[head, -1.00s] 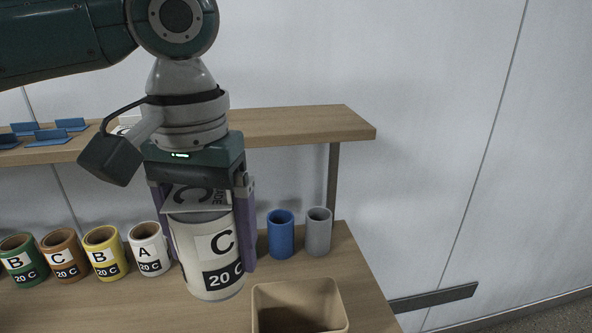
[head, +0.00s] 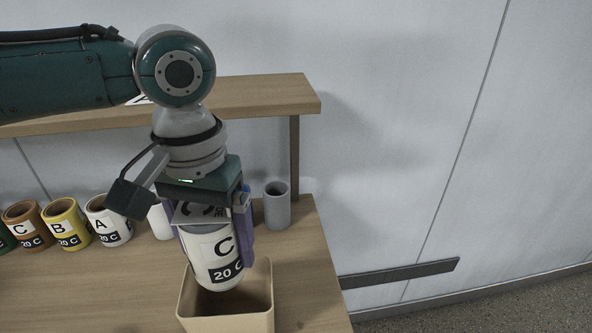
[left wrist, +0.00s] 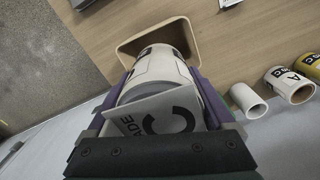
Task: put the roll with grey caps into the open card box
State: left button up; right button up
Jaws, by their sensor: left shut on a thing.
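My left gripper (head: 214,248) is shut on a whitish roll (head: 218,272) labelled "C" and "20 C", with purple fingers on both sides. A grey band shows at the roll's upper end in the left wrist view, and a "C" grade card (left wrist: 160,122) sits there. The roll is roughly upright, slightly tilted. The open card box (head: 225,323) is tan and stands on the table under the roll; its rim also shows in the left wrist view (left wrist: 192,38). The roll's lower end overlaps the box opening in the head view; I cannot tell whether it is inside. My right gripper is not in view.
Labelled white (head: 108,222), yellow (head: 66,225) and brown (head: 25,227) rolls stand in a row on the left. A plain white tube (head: 160,223) and a grey tube (head: 277,207) stand near the gripper. A wooden shelf (head: 270,95) runs behind.

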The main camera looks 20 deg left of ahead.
pick_arm(q)
jog(key=shift+f, duration=0.1)
jog(key=shift+f+b, duration=2.9)
jog(key=shift+f, duration=2)
jog(key=o, duration=1.3)
jog(key=shift+c, duration=0.2)
notch_tip(320, 180, up, 10)
jog(key=p, duration=1.1)
jog(key=shift+p, duration=0.35)
